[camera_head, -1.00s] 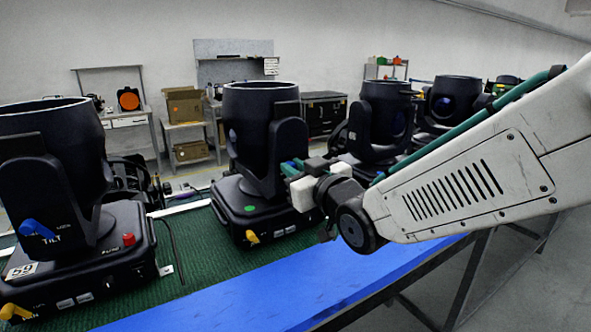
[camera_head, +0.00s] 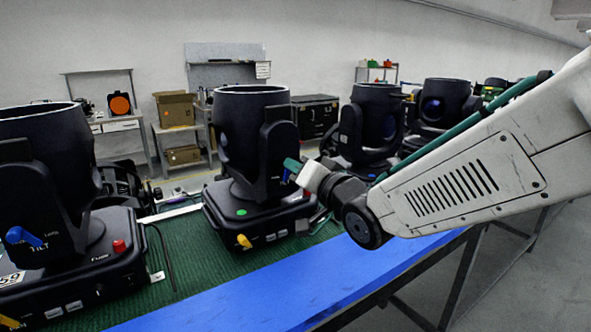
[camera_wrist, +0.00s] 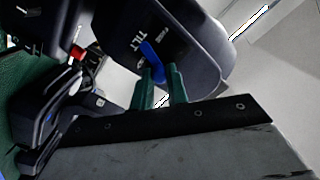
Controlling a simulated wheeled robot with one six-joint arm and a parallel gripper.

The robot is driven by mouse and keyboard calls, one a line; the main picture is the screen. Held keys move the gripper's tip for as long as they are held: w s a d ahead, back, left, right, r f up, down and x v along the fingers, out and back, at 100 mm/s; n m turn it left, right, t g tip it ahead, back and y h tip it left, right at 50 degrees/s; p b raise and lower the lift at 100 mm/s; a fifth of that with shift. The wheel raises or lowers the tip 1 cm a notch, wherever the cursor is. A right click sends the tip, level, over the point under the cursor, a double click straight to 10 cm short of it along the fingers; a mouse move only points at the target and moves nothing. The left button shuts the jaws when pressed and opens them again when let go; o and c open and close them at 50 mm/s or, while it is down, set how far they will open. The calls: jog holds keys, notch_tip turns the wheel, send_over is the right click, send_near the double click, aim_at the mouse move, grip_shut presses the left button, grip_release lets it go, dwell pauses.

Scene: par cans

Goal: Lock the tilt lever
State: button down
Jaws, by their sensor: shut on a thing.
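The blue tilt lever (camera_wrist: 152,58) is on the side of the black yoke arm of the middle moving-head light (camera_head: 252,125), beside white "TILT" lettering. My gripper (camera_wrist: 161,72) has its green fingers on either side of the lever and is shut on it. The lever's upper end shows beyond the fingertips, slanting in the wrist view. In the head view my gripper (camera_head: 291,165) is at the yoke's right side, with only a small blue part of the lever visible below the fingers. Which marking the lever points to is too small to read.
A similar light (camera_head: 45,190) with its own blue lever (camera_head: 24,237) stands at the left. Another light (camera_head: 372,125) stands behind my wrist. The blue table edge (camera_head: 290,290) in front is clear.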

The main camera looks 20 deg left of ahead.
jog(key=shift+w+d+f+m, duration=0.15)
jog(key=shift+w+d+m, duration=0.05)
jog(key=shift+m, duration=0.8)
jog(key=c, duration=1.4)
grip_release()
jog(key=v, duration=0.7)
jog(key=shift+s+d, duration=0.25)
jog(key=shift+d, duration=0.05)
